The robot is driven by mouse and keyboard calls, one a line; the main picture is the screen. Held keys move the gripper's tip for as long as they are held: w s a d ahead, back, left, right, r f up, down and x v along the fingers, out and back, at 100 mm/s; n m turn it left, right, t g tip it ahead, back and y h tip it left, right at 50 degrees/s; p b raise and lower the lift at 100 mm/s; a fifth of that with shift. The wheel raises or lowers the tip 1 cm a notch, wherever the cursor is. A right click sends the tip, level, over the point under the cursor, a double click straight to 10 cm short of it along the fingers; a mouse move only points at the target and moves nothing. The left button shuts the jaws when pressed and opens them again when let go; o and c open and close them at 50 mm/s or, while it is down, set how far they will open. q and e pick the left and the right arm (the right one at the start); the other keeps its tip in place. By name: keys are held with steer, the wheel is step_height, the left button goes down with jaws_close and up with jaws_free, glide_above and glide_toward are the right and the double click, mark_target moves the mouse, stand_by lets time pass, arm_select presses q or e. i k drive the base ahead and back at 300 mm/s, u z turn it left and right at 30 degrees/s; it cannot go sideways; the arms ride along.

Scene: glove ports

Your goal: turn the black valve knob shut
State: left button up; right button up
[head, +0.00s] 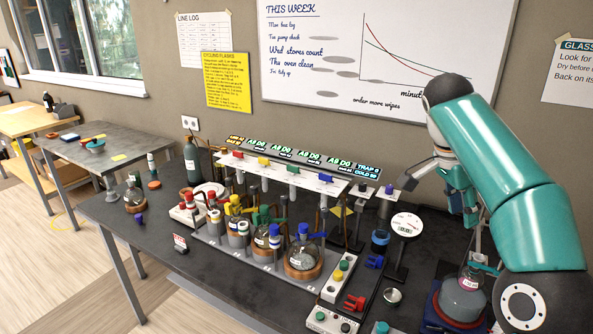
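My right arm comes in from the right, bends high in front of the whiteboard and reaches down. My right gripper (470,218) points down above the right end of the bench, over a clear flask (462,294) with a pink label. Its fingers are small and partly covered by my own arm, so I cannot tell if they are open. I cannot clearly pick out a black valve knob; the area around the gripper is partly hidden by my arm. My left gripper is not in view.
A rack of flasks with coloured taps (262,240) fills the middle of the dark bench (135,245). A round white gauge (407,225) stands left of my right gripper. A switch box (332,321) lies at the front.

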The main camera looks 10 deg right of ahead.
mark_target(362, 185)
steer(key=u, duration=0.35)
steer(key=i, duration=1.3)
steer(key=z, duration=0.75)
